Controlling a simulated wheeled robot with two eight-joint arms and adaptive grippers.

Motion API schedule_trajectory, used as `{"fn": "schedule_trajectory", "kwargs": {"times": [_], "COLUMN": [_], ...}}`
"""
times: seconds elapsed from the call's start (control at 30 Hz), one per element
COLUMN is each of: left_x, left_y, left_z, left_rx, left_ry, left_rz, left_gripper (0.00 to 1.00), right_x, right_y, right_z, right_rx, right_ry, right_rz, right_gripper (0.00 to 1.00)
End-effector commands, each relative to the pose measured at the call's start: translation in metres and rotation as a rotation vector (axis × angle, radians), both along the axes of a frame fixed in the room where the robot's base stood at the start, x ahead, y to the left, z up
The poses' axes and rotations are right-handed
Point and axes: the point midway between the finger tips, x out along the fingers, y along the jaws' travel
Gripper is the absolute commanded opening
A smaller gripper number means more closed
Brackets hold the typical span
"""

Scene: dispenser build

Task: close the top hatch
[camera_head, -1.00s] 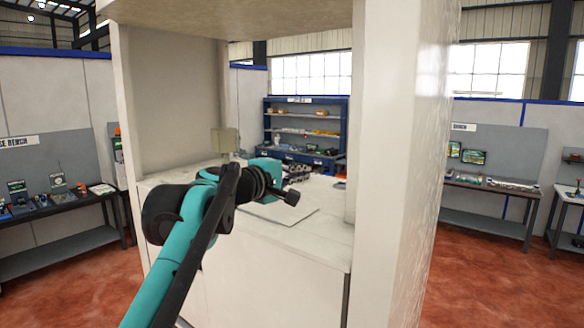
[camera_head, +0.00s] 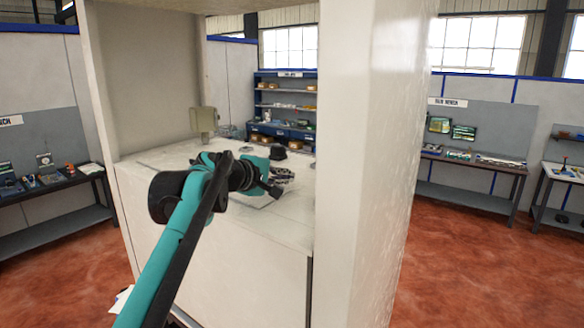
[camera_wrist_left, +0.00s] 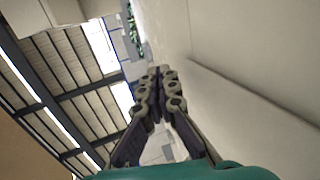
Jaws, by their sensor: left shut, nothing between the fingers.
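The white dispenser (camera_head: 225,260) stands in front of me, with a pale work surface between its upright walls and a top slab overhead. I cannot make out for sure which panel is the top hatch. My left gripper (camera_head: 274,191) is over the work surface, near the right front post. In the left wrist view its fingers (camera_wrist_left: 158,82) are together with nothing between them. A pale panel (camera_wrist_left: 240,60) with a dark straight seam runs beside the fingers there; I cannot tell whether they touch it. My right gripper is out of view.
The thick white post (camera_head: 365,170) stands just right of my left gripper. A small beige box (camera_head: 203,119) and dark round parts (camera_head: 279,153) are on the surface behind. Blue shelves (camera_head: 284,108) stand farther back, benches at both sides. Red floor is clear at right.

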Motion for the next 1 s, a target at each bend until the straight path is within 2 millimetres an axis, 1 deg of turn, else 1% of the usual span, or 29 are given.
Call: {"fn": "schedule_trajectory", "kwargs": {"times": [0.2,0.7,0.77,0.87,1.0], "left_x": [0.0,-0.001,-0.001,-0.001,-0.002], "left_y": [0.005,0.006,0.006,0.006,0.005], "left_z": [-0.004,-0.004,-0.001,0.01,0.036], "left_rx": [0.023,0.026,0.026,0.026,0.025], "left_ry": [0.029,0.033,0.033,0.033,0.034], "left_rz": [0.0,0.0,0.0,0.0,0.0], "left_gripper": [0.0,0.0,0.0,0.0,0.0], "right_x": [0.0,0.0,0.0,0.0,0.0], "right_y": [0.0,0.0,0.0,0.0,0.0], "right_z": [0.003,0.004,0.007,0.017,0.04], "right_rx": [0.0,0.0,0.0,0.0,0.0], "right_ry": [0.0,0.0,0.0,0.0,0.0], "right_rz": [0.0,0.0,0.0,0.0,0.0], "right_gripper": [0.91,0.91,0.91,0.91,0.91]}}
